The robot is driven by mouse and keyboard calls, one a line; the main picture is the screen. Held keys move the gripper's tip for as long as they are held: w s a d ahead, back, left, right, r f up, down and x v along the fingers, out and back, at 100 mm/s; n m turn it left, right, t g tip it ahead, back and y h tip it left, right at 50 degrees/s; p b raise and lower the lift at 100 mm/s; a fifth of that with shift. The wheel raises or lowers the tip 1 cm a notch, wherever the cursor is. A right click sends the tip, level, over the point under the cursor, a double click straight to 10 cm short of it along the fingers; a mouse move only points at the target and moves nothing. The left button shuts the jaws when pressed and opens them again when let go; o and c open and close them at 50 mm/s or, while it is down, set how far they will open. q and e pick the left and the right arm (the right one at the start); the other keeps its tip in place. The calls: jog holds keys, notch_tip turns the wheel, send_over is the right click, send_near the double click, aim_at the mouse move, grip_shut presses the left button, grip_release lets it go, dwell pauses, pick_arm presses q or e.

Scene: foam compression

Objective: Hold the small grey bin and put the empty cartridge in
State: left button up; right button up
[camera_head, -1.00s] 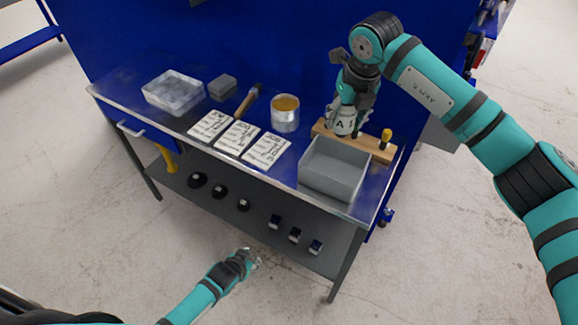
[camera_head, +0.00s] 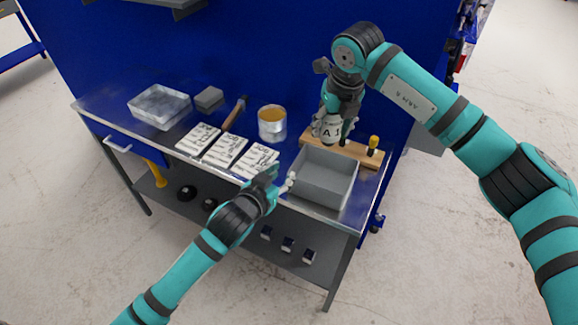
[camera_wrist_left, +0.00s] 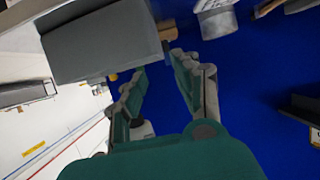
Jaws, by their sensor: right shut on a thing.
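The small grey bin (camera_head: 325,183) stands open on the right end of the bench and looks empty inside. It also shows at the upper left of the left wrist view (camera_wrist_left: 95,42). My left gripper (camera_head: 281,182) is at the bin's left wall. Its two fingers are apart in the left wrist view (camera_wrist_left: 160,66), with nothing clearly between them; whether one touches the bin I cannot tell. My right gripper (camera_head: 335,108) is shut on a white cartridge marked "A 1" (camera_head: 329,128), above the wooden rack behind the bin.
The wooden rack (camera_head: 362,153) holds a yellow-topped piece (camera_head: 373,143). Left of the bin are a round can (camera_head: 272,124), several white cards (camera_head: 224,150), a brush (camera_head: 235,112), a grey block (camera_head: 209,98) and a clear tray (camera_head: 158,108). A blue panel stands behind.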

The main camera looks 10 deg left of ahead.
pick_arm(q)
jog(key=x, duration=1)
jog(key=shift+w+d+f, duration=0.1)
jog(key=shift+w+f, duration=0.05)
jog(key=shift+w, duration=0.1)
jog(key=shift+c, duration=0.2)
grip_shut()
pick_arm(e)
send_over(322, 185)
jog(key=s+x, duration=0.1)
jog(key=x, duration=0.4)
jog(key=s+d+x, duration=0.1)
jog(key=x, duration=0.4)
jog(key=s+x, duration=0.1)
jog(key=x, duration=0.4)
jog(key=shift+d+f, duration=0.35)
jog(key=shift+f, duration=0.2)
